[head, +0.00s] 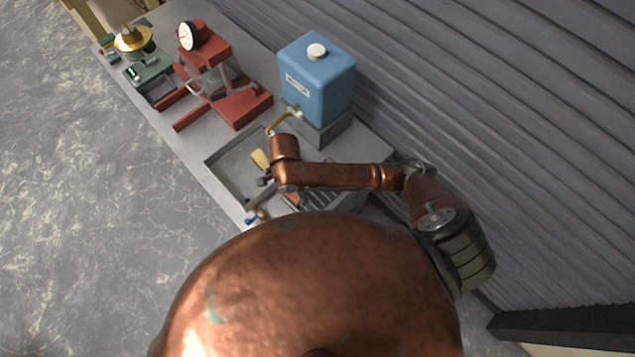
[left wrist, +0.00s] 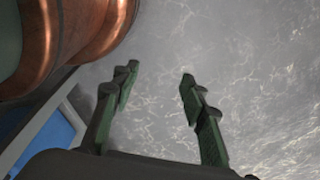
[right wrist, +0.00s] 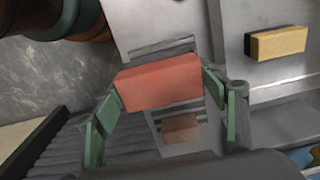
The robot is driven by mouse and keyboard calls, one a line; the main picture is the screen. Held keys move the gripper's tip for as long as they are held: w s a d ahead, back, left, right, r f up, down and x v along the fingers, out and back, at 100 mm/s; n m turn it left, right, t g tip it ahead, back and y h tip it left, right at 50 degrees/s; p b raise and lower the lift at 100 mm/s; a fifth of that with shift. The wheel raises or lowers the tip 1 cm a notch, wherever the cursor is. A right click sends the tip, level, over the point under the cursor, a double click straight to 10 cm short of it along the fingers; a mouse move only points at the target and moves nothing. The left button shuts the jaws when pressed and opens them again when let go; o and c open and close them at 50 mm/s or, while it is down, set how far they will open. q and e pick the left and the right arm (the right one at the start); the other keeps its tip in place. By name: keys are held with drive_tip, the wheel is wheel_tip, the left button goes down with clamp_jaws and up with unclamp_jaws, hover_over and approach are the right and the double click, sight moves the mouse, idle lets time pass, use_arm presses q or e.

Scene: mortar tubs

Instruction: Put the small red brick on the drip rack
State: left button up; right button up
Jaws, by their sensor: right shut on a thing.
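The small red brick (right wrist: 158,82) is between the green fingers of my right gripper (right wrist: 162,86) in the right wrist view, and the gripper is shut on it. Behind it is a grey slatted piece (right wrist: 165,46), which looks like the drip rack; the brick hides part of it. I cannot tell whether the brick touches it. In the head view the slats (head: 318,197) show just below my right forearm, partly hidden. My left gripper (left wrist: 155,82) is open and empty over the floor.
A brown block (right wrist: 181,128) lies below the brick. A yellow block with a dark side (right wrist: 279,43) lies to the right. The grey bench holds a blue tank (head: 317,80) and a red stand (head: 215,85). A ribbed wall (head: 480,110) runs behind.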

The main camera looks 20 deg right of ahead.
drive_tip(key=w+d+f, duration=0.1)
drive_tip(key=d+f, duration=0.1)
drive_tip(key=d, duration=0.1)
drive_tip(key=w+d+f+p, duration=0.1)
drive_tip(key=d+f, duration=0.2)
drive_tip(key=w+d+f, duration=0.1)
drive_tip(key=d+f, duration=0.1)
drive_tip(key=d, duration=0.2)
drive_tip(key=shift+w+f+p, duration=0.2)
drive_tip(key=shift+w+p, duration=0.1)
drive_tip(key=shift+w, duration=0.1)
drive_tip(key=shift+w+d+f, duration=0.1)
drive_tip(key=shift+d+f, duration=0.3)
drive_tip(key=shift+f, duration=0.1)
use_arm(q)
drive_tip(key=shift+s+d+r, duration=0.1)
drive_tip(key=shift+s+r, duration=0.15)
drive_tip(key=shift+r, duration=0.25)
drive_tip(key=shift+s+d+r, duration=0.1)
drive_tip(key=shift+s+r, duration=0.1)
drive_tip(key=shift+r, duration=0.3)
use_arm(e)
drive_tip(key=shift+w+d+f, duration=0.1)
drive_tip(key=shift+d+f, duration=0.05)
drive_tip(key=shift+f, duration=1.65)
drive_tip(key=shift+f, duration=0.1)
drive_tip(key=o, duration=1.5)
